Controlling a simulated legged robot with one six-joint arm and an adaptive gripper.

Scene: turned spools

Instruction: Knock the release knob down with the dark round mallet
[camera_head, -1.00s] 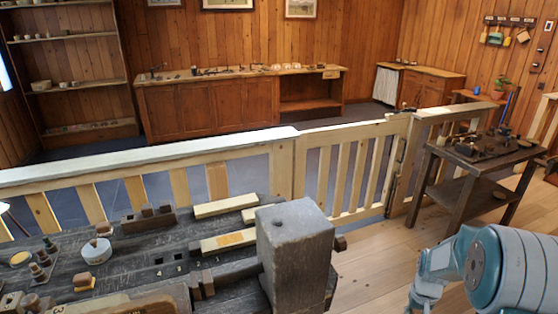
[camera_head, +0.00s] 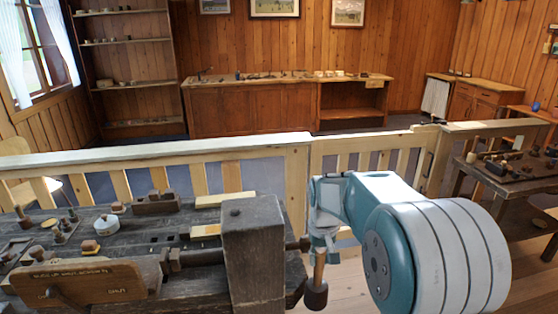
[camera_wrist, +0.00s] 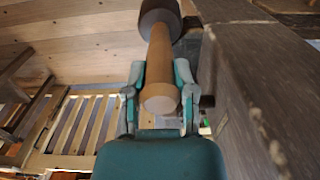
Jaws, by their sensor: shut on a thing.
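My gripper (camera_head: 325,238) is shut on the handle of the dark round mallet. The mallet's brown handle (camera_head: 319,264) hangs down and ends in a dark round head (camera_head: 316,295), just right of the big grey block on the bench. In the wrist view the handle (camera_wrist: 160,62) lies between my fingers (camera_wrist: 160,95), with the dark head (camera_wrist: 159,14) at the far end. A small dark knob (camera_head: 304,243) sticks out of the block's right side, close left of my gripper; it looks like the release knob. The mallet appears apart from it.
The grey block (camera_head: 254,250) stands tall on the dark workbench (camera_head: 130,245). A brown lettered board (camera_head: 100,283) is at the bench front. A pale railing (camera_head: 150,157) runs behind. A tool table (camera_head: 500,205) stands at right. Open floor (camera_head: 345,290) lies below the mallet.

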